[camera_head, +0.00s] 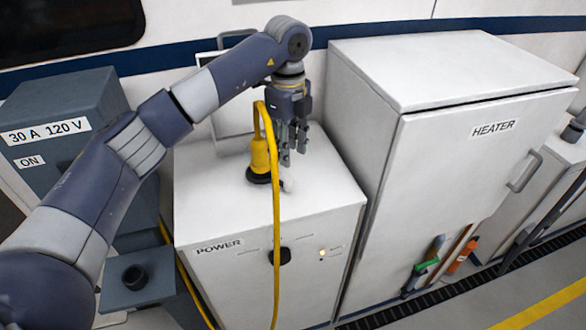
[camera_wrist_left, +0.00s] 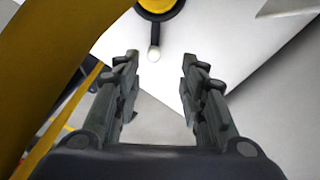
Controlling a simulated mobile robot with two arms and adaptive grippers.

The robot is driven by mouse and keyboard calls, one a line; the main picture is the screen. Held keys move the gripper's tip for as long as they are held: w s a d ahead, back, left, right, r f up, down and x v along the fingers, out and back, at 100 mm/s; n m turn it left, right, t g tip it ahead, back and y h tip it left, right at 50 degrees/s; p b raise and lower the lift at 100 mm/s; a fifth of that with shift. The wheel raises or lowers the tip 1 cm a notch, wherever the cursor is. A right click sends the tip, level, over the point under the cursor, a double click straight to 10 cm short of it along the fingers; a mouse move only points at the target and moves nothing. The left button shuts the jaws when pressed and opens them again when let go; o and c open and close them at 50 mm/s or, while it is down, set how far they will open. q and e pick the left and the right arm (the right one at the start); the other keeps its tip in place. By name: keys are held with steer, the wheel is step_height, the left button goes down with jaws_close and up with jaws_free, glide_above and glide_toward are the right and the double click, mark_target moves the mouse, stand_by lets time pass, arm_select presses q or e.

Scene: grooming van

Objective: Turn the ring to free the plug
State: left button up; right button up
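The yellow plug (camera_head: 260,152) stands upright on top of the white POWER cabinet (camera_head: 330,190), with its yellow cable looping over and down the front. A black ring (camera_head: 258,176) surrounds its base, and a small white-tipped handle (camera_head: 287,185) sticks out from the ring. In the left wrist view the plug (camera_wrist_left: 157,5), the ring (camera_wrist_left: 176,14) and the white knob (camera_wrist_left: 154,54) show at the top. My left gripper (camera_head: 292,150) points down beside the plug, above the handle. In the left wrist view its fingers (camera_wrist_left: 158,82) are apart with nothing between them. My right gripper is not in view.
The tall HEATER cabinet (camera_head: 480,150) stands close on the right. A grey box labelled 30 A 120 V (camera_head: 65,110) is at the left. The yellow cable (camera_head: 275,230) hangs past the cabinet's dark knob (camera_head: 280,256) and crosses close to my left gripper.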

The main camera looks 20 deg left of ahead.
mark_target(288, 179)
arm_select(q)
steer(key=shift+s+f+p, duration=0.55)
steer(key=shift+s+f, duration=0.25)
steer(key=shift+f, duration=0.35)
step_height(288, 179, down, 3)
steer(key=shift+f+p, duration=0.2)
steer(key=shift+p, duration=0.35)
steer(key=f, duration=0.2)
steer(key=shift+w+f+p, duration=0.35)
steer(key=shift+f, duration=0.5)
steer(key=shift+s, duration=0.1)
steer(key=shift+f, duration=0.1)
jaws_close()
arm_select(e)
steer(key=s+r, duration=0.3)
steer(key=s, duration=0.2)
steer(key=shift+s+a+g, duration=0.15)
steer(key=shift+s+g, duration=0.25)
